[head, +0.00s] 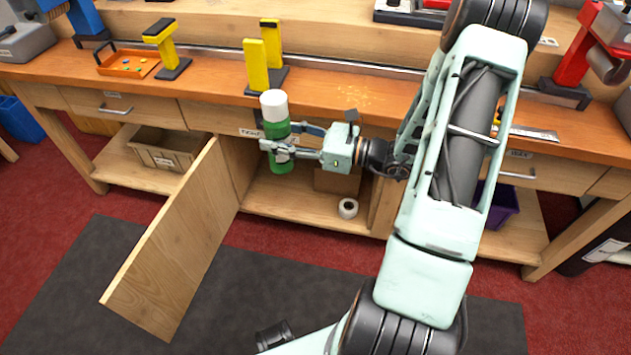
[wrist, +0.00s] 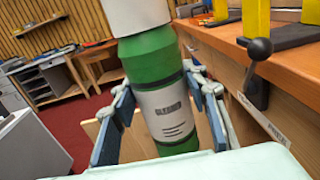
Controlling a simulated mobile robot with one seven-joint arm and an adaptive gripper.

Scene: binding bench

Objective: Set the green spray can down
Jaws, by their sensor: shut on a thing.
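The green spray can (head: 276,132) has a white cap and a pale label. It is upright in the head view, in front of the bench edge and the open cupboard. My gripper (head: 277,142) is shut around the can's middle, coming from the right. In the wrist view the can (wrist: 165,95) stands between the two blue finger pads of my gripper (wrist: 165,125), its label facing the camera. The can's base shows in front of the cupboard opening in the head view; I cannot tell a contact with any surface there.
The bench top (head: 335,95) has bare room right of the yellow stands (head: 262,65). The cupboard door (head: 175,245) stands open. A white roll (head: 348,208) and a cardboard box (head: 338,182) are on the cupboard floor. A beige bin (head: 168,150) sits on the left shelf.

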